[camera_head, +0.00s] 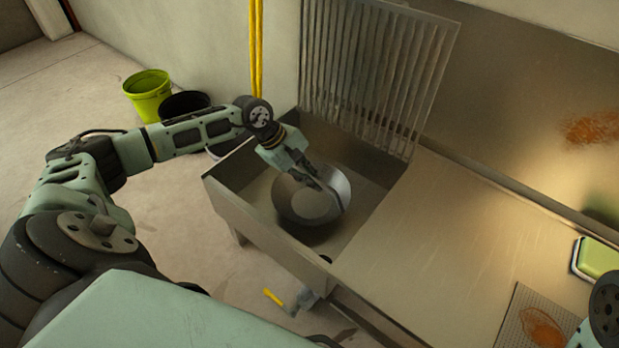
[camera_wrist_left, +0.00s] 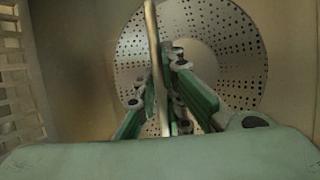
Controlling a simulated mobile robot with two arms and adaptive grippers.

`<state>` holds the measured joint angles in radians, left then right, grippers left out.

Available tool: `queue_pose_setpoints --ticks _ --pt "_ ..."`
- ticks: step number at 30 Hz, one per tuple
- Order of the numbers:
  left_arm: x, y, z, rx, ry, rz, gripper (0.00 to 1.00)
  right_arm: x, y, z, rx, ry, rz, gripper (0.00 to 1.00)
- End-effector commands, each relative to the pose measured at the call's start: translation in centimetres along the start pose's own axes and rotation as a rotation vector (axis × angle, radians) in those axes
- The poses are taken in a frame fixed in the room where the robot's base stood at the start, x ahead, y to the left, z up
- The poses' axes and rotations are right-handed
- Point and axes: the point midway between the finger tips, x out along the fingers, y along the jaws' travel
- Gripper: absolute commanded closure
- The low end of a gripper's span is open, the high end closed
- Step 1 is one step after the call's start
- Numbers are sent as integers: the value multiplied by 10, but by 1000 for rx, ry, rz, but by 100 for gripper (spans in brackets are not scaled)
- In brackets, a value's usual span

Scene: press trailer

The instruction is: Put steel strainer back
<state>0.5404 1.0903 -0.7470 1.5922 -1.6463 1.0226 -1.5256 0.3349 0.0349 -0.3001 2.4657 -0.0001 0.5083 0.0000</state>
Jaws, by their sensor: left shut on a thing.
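The steel strainer (camera_head: 307,206) is a round metal bowl, held tilted inside the sink basin (camera_head: 258,186). My left gripper (camera_head: 327,187) reaches in from the left and is shut on its rim. In the left wrist view the strainer (camera_wrist_left: 228,52) shows as a round perforated sheet. A pale upright edge runs between the fingers of my left gripper (camera_wrist_left: 163,100). I cannot tell whether the strainer touches the basin floor. Only a part of my right arm shows at the right edge; its gripper is out of view.
A slatted metal rack (camera_head: 378,70) stands upright behind the basin. A flat steel counter (camera_head: 455,235) lies to the right, with a green sponge-like item (camera_head: 598,258) and a perforated mat (camera_head: 515,318). A lime bucket (camera_head: 148,95) and a dark bucket (camera_head: 184,104) stand on the floor.

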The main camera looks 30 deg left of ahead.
Motion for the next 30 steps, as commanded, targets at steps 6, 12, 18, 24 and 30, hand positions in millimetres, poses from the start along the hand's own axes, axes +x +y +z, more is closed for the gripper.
queue_pose_setpoints --ticks 6,12,18,24,30 --pt "2 -1 -1 0 0 0 87 1 -1 -1 -1 6 -3 72" --pt "2 -1 -1 0 0 0 72 2 -1 -1 -1 6 -3 72" --pt "2 -1 -1 0 0 0 72 1 -1 -2 -1 7 -3 72" --pt "-12 1 0 0 3 0 72 6 1 -1 1 7 1 72" --pt "-54 2 1 1 5 0 72 -9 6 16 10 -82 31 72"
